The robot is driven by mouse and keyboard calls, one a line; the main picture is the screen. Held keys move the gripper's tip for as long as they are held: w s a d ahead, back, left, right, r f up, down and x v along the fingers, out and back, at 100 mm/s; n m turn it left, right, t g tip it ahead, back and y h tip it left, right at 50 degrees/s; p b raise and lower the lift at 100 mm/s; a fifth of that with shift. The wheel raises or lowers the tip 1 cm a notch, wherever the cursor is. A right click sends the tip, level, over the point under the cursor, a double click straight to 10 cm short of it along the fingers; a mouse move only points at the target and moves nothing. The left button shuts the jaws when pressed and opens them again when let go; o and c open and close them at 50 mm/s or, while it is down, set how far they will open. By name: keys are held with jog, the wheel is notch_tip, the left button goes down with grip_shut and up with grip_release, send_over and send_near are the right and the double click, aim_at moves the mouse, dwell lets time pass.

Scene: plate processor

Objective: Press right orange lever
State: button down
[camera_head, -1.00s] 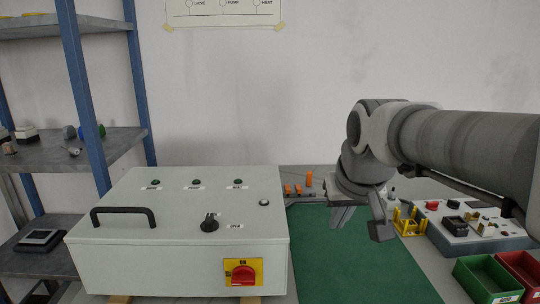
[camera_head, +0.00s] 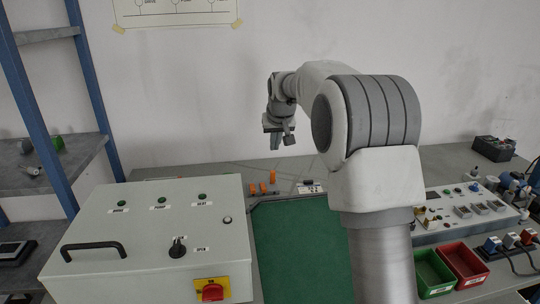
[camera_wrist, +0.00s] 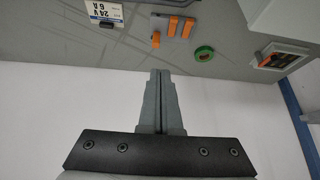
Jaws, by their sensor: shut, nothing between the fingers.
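Three orange levers stand in a row at the back of the table in the head view. The right orange lever (camera_head: 273,175) stands up taller than the two lower levers (camera_head: 257,189) to its left. The wrist view is upside down against the head view; there the right lever (camera_wrist: 156,40) shows at the left of the row, beside the two flat levers (camera_wrist: 180,27). My gripper (camera_head: 275,145) is shut and empty, pointing down above and behind the levers in the picture. Its fingertips (camera_wrist: 158,72) show just short of the right lever in the wrist view, apart from it.
A grey control box (camera_head: 150,235) with a black handle stands left of a green mat (camera_head: 295,250). A labelled 24 V unit (camera_head: 311,188) sits right of the levers. Green (camera_head: 432,270) and red (camera_head: 462,262) bins stand at right. A green ring (camera_wrist: 204,53) is near the levers.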

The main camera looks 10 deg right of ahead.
jog(key=p, duration=0.4)
send_over(272, 171)
jog(key=s, duration=0.1)
notch_tip(272, 171, down, 3)
jog(key=shift+w+f, duration=0.35)
jog(key=shift+f, duration=0.25)
jog(key=shift+f, duration=0.1)
jog(key=shift+w+f+b, duration=0.15)
jog(key=shift+w+f, duration=0.05)
jog(key=shift+f, duration=1.35)
jog(key=shift+w+f+b, duration=0.1)
jog(key=shift+w+f, duration=0.1)
jog(key=shift+f, duration=1.3)
jog(key=shift+w+f+b, duration=0.15)
jog(key=shift+w+f, duration=0.05)
jog(key=shift+f, duration=1.35)
jog(key=shift+s+f+b, duration=0.1)
jog(key=shift+f+b, duration=0.05)
jog(key=shift+b, duration=0.35)
jog(key=shift+s+t, duration=0.1)
jog(key=shift+t, duration=0.2)
